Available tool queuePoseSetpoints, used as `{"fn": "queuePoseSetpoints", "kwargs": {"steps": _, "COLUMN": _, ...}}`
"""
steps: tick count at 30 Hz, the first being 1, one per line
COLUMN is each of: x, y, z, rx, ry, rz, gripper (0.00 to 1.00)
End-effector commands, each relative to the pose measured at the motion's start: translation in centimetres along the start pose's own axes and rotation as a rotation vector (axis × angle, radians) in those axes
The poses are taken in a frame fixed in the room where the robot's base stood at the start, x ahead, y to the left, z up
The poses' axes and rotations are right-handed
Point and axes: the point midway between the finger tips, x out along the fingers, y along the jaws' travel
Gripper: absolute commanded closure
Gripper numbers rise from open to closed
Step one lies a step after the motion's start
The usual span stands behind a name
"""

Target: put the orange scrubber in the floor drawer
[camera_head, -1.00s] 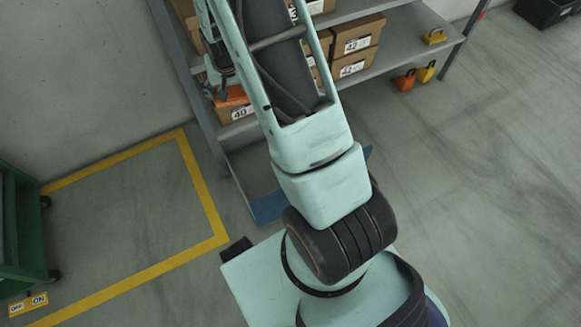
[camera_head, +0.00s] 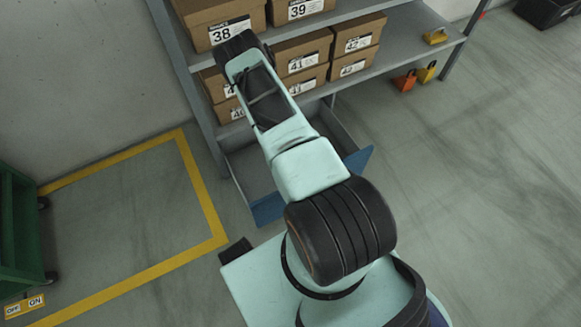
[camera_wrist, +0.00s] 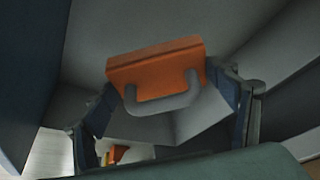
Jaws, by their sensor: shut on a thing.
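The orange scrubber (camera_wrist: 155,62), a block with a grey loop handle, shows in the wrist view. It sits between the two dark fingers of my gripper (camera_wrist: 170,88), which is shut on it. Grey panels surround it, with a dark blue panel at the left; they look like the drawer's inside, but I cannot tell how deep the scrubber is. In the head view the floor drawer (camera_head: 268,209) stands pulled out under the shelf, with a blue front and grey inside. My arm crosses over it and hides its middle; gripper and scrubber are hidden there.
A grey shelf (camera_head: 405,45) holds numbered shoe boxes (camera_head: 300,52) above the drawer. Orange and yellow padlock-shaped things (camera_head: 404,80) stand on the floor at its right. A green cart (camera_head: 20,225) is at the left.

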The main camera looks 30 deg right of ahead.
Motion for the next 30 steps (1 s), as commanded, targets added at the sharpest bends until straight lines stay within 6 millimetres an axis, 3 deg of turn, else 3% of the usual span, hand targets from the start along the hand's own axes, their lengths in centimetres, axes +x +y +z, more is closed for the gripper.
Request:
{"fn": "queuePoseSetpoints", "kwargs": {"steps": 1, "x": 1.4, "y": 0.3, "z": 0.7, "rx": 0.002, "ry": 0.0, "rz": 0.002, "gripper": 0.49}}
{"fn": "queuePoseSetpoints", "kwargs": {"steps": 12, "x": 7.1, "y": 0.7, "z": 3.3, "rx": 0.008, "ry": -0.001, "rz": 0.001, "gripper": 0.49}}
{"fn": "queuePoseSetpoints", "kwargs": {"steps": 20, "x": 9.1, "y": 0.7, "z": 4.1, "rx": 0.008, "ry": -0.001, "rz": 0.002, "gripper": 0.49}}
{"fn": "queuePoseSetpoints", "kwargs": {"steps": 25, "x": 11.4, "y": 0.7, "z": 5.1, "rx": 0.007, "ry": -0.001, "rz": 0.002, "gripper": 0.49}}
{"fn": "queuePoseSetpoints", "kwargs": {"steps": 30, "x": 11.7, "y": 0.6, "z": 5.1, "rx": 0.01, "ry": -0.001, "rz": 0.002, "gripper": 0.49}}
